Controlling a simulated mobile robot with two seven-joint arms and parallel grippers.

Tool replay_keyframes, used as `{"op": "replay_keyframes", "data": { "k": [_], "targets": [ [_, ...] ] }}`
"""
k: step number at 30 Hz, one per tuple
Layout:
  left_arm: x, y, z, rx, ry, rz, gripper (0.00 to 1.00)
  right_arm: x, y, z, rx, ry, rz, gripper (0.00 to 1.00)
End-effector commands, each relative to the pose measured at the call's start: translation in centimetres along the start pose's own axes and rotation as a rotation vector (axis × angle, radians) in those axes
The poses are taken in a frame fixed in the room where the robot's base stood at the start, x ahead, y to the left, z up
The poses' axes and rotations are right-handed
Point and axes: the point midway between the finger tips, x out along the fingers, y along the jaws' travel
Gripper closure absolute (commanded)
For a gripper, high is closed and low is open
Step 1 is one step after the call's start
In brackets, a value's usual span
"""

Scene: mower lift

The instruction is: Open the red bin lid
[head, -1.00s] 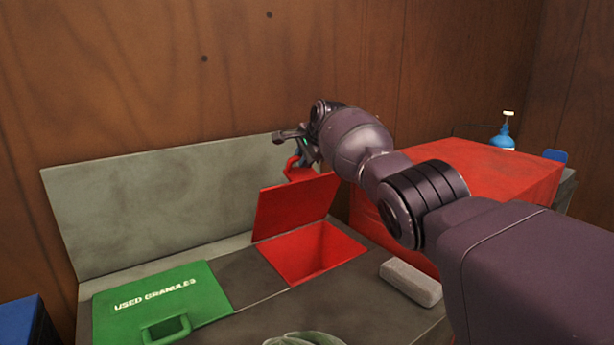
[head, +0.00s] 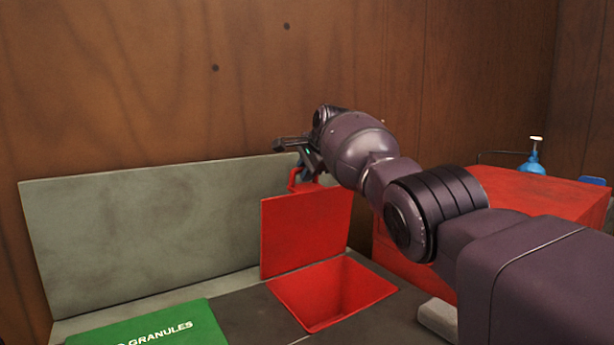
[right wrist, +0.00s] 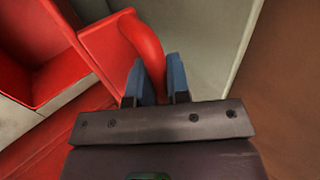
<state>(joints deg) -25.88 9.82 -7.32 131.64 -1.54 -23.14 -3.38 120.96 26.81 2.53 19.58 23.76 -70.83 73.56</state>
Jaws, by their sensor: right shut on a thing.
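The red bin lid (head: 306,232) stands raised, close to upright, at the back edge of the open red bin (head: 333,294). The bin's red inside shows in the head view, and part of it shows in the right wrist view (right wrist: 40,35). My right gripper (head: 302,170) is at the lid's top edge, shut on the red lid handle (head: 293,182). In the right wrist view, the blue fingers (right wrist: 159,82) sit on both sides of the handle (right wrist: 146,45). My left gripper is not in view.
A green lid (head: 150,328) marked GRANULES lies left of the bin. A grey panel (head: 150,225) leans behind the worktop. A red box-like surface (head: 530,190) with a blue bottle (head: 532,164) stands at right. A grey block (head: 437,318) lies right of the bin.

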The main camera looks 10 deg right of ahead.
Motion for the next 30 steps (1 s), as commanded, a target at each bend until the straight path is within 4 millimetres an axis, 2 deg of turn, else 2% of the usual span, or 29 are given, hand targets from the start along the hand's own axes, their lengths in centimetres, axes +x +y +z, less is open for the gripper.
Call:
{"op": "replay_keyframes", "data": {
  "k": [12, 13, 17, 26, 30],
  "targets": [
    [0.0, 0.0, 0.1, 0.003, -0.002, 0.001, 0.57, -0.2, -0.2, 0.0, -0.005, 0.002, -0.004, 1.00],
    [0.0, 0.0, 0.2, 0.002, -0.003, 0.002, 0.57, -0.2, -0.2, 0.0, -0.005, 0.002, -0.004, 0.80],
    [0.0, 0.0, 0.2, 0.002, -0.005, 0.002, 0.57, -0.2, -0.2, 0.0, -0.004, 0.001, -0.004, 0.60],
    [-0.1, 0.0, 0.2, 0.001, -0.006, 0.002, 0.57, -0.2, -0.1, 0.0, -0.002, 0.001, -0.002, 0.59],
    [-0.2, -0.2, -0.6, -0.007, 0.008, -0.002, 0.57, -1.3, -0.4, 0.0, -0.002, 0.002, -0.007, 0.59]
  ]
}}
